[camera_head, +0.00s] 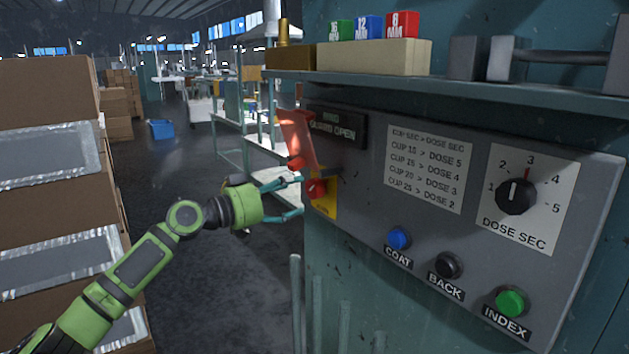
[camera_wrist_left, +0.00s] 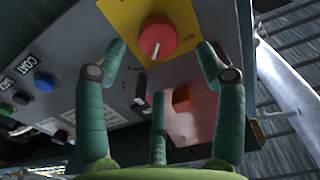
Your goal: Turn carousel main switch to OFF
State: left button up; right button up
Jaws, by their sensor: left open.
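The main switch is a red round knob (camera_head: 316,188) on a yellow plate (camera_head: 325,205) at the left end of the grey control panel. In the left wrist view the knob (camera_wrist_left: 158,36) shows a white pointer line. A red flap (camera_head: 296,138) stands raised just above the switch; it also shows in the left wrist view (camera_wrist_left: 198,128). My left gripper (camera_head: 300,196) is open in front of the knob, with its fingers spread to either side. In the left wrist view its fingertips (camera_wrist_left: 160,62) look apart from the knob. My right gripper is not in view.
The panel (camera_head: 370,215) also carries a blue COAT button (camera_head: 398,238), a black BACK button (camera_head: 448,265), a green INDEX button (camera_head: 511,303) and a DOSE SEC dial (camera_head: 516,196). A shelf (camera_head: 480,88) juts out above. Stacked cartons (camera_head: 50,100) stand at left.

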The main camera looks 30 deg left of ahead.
aim_at(310, 187)
pick_arm(q)
jog(key=p+x, duration=0.1)
jog(key=x, duration=0.1)
jog(key=p+x, duration=0.1)
jog(key=x, duration=0.1)
jog(key=shift+r, duration=0.25)
jog(key=shift+w+d+f+p, duration=0.15)
jog(key=shift+w+f+p, duration=0.15)
jog(key=shift+w+p, duration=0.35)
jog(key=c, duration=1.1)
jog(key=shift+r, duration=0.1)
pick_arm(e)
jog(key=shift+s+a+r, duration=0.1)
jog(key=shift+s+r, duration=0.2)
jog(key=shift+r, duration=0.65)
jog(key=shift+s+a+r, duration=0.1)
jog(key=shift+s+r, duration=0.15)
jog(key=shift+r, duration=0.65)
